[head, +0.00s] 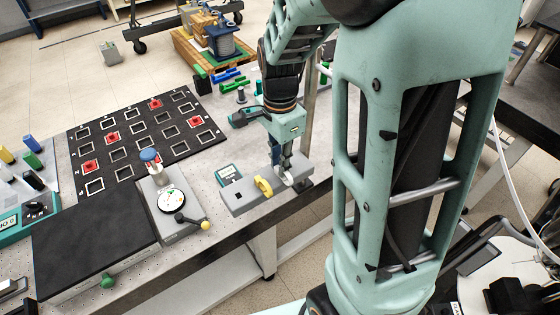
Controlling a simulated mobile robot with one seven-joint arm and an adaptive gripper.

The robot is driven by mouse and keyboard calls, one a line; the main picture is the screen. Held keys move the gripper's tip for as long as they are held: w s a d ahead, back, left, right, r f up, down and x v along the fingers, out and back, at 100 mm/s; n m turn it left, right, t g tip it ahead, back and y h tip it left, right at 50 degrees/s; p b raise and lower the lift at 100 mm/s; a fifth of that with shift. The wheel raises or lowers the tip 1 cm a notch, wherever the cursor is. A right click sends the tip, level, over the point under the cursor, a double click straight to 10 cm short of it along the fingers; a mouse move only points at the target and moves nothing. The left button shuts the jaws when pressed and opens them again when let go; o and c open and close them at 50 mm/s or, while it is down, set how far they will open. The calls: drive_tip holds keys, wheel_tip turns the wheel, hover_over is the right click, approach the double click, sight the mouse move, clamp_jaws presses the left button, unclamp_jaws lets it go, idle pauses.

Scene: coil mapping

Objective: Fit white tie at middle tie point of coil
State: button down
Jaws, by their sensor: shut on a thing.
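My gripper (286,168) points down over the right part of a grey block-like fixture (243,204) near the table's front edge. It is shut on a small white piece, apparently the white tie (290,179), which shows at its fingertips. The piece is at or just above the block; whether it touches is too small to tell. A yellow upright loop (264,187) stands on the block, left of the white piece. A dark square mark shows on the block's left part.
Left of the block is a grey unit with a round dial (171,200) and a yellow-knobbed lever. Behind it lies a black board (133,143) with square frames and several red pieces. Green and blue pieces (228,75) lie at the back. My arm hides the right side.

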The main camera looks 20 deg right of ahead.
drive_tip(key=shift+r+p, duration=0.7)
drive_tip(key=shift+r, duration=0.2)
drive_tip(key=shift+r+p, duration=1.5)
drive_tip(key=shift+r, duration=0.25)
drive_tip(key=shift+f, duration=0.15)
